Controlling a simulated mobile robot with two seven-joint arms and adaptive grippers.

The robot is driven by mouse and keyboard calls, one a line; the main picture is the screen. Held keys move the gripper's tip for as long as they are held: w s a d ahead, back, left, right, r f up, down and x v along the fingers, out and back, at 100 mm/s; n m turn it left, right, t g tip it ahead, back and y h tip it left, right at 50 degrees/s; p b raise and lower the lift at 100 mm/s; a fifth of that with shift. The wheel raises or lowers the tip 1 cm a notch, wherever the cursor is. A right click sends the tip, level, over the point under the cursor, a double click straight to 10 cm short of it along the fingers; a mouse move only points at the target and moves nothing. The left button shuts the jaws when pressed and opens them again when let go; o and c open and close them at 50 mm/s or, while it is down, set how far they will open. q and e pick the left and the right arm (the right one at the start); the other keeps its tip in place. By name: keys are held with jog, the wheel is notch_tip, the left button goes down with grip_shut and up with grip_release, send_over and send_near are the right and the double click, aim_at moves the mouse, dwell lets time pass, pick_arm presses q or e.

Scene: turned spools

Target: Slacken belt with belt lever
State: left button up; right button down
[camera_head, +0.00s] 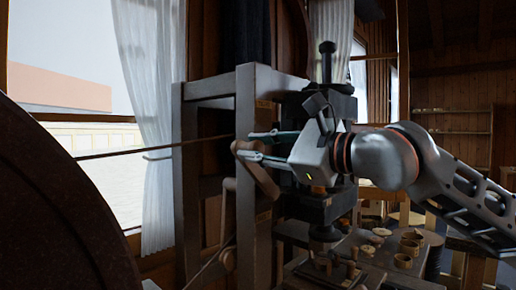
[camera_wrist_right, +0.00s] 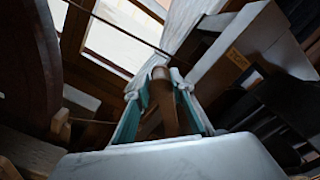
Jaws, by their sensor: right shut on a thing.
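The belt lever (camera_head: 264,182) is a brown wooden arm on the grey machine frame. My right gripper (camera_head: 242,146) reaches in from the right and is shut on the lever's upper end. In the right wrist view the lever (camera_wrist_right: 163,100) stands between the two teal-sided fingers (camera_wrist_right: 158,86), with its rounded top showing above them. The belt (camera_head: 160,147) is a thin brown line running from the large dark wheel (camera_head: 60,210) at the left to the frame. It passes behind the fingers in the wrist view. My left gripper is not in view.
The grey wooden frame post (camera_head: 245,190) stands right beside the gripper. A black machine head (camera_head: 328,100) is behind my right wrist. A bench with several small turned wooden pieces (camera_head: 403,261) is at the lower right. A curtained window (camera_head: 155,100) is behind.

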jog(key=shift+s+a+f, duration=0.1)
jog(key=shift+f, duration=0.1)
jog(key=c, duration=1.8)
grip_release()
jog(key=shift+c, duration=0.2)
jog(key=shift+o, duration=0.7)
jog(key=shift+r, duration=0.1)
jog(key=v, duration=1.2)
